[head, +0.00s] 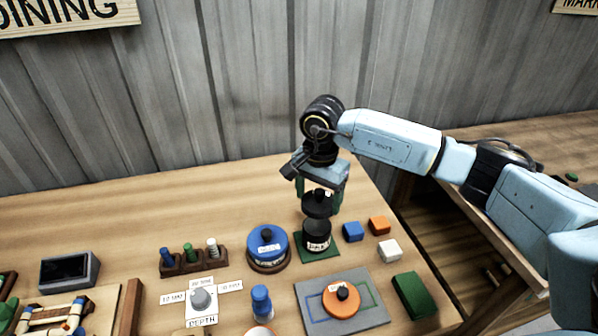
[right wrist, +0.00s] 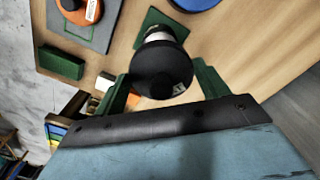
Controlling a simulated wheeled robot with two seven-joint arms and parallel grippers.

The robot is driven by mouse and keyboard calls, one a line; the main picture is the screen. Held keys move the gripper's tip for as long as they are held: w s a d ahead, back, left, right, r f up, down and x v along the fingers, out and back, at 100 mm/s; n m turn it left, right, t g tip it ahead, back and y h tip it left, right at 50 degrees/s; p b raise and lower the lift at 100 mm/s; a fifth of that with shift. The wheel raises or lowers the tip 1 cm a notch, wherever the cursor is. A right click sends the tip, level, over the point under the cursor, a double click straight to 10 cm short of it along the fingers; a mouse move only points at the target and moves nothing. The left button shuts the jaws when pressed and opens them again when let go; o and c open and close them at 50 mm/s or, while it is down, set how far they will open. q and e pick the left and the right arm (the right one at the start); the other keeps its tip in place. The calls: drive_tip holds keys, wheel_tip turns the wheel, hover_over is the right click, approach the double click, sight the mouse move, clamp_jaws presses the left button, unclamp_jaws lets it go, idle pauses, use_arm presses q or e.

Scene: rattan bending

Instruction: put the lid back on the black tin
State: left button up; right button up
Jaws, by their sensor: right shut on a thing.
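The black tin (head: 316,240) with a white label stands on a small green mat (head: 303,257) near the table's right side in the head view. The black lid (head: 316,206) is in my right gripper (head: 318,194), just above the tin; I cannot tell whether they touch. In the right wrist view the round lid (right wrist: 160,68) sits between the green fingers of the right gripper (right wrist: 163,88) and hides most of the tin. A pale part of the tin (right wrist: 160,37) shows behind it. My left gripper is not in view.
A blue lidded tin (head: 267,245) stands just left of the black one. Blue (head: 353,231), orange (head: 379,225) and white (head: 389,250) blocks lie to the right. A grey board with an orange lidded piece (head: 341,299) is in front. The table behind is clear.

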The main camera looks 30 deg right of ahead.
drive_tip(key=shift+w, duration=0.15)
drive_tip(key=shift+s+f+b, duration=0.3)
drive_tip(key=shift+f+b, duration=0.15)
drive_tip(key=shift+f, duration=0.2)
drive_tip(key=shift+w+f+b, duration=0.1)
drive_tip(key=shift+f+b, duration=1.55)
drive_tip(key=shift+f, duration=0.75)
drive_tip(key=shift+a+f+b, duration=0.1)
drive_tip(key=shift+f+b, duration=0.05)
drive_tip(key=shift+b, duration=0.6)
idle(0.5)
drive_tip(key=o, duration=1)
drive_tip(key=shift+o, duration=0.3)
